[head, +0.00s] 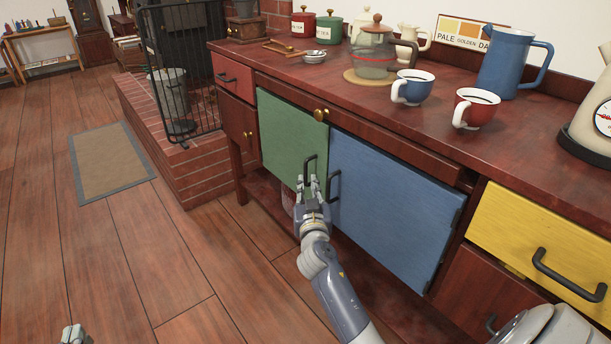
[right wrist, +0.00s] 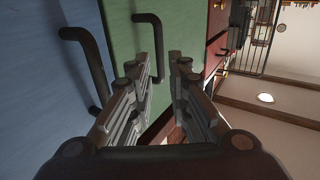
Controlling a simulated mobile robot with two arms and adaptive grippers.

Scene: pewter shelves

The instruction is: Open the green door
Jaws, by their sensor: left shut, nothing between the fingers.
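The green door (head: 285,133) is on the front of the dark wooden sideboard and looks closed, flush beside the blue door. Its black bar handle (head: 312,163) stands upright near its right edge; it also shows in the right wrist view (right wrist: 150,19). My right gripper (head: 307,184) is at the lower part of this handle. In the right wrist view its two fingers (right wrist: 164,62) are apart, and the handle runs close by the left finger. I cannot tell whether it lies between them. My left gripper (head: 72,334) is shut at the bottom left edge, far from the door.
The blue door (head: 390,195) with its own black handle (head: 334,187) is right beside the green one. A yellow drawer (head: 540,240) is further right. Mugs and a blue jug (head: 507,65) stand on top. A brick hearth (head: 165,150) is left; the wooden floor in front is clear.

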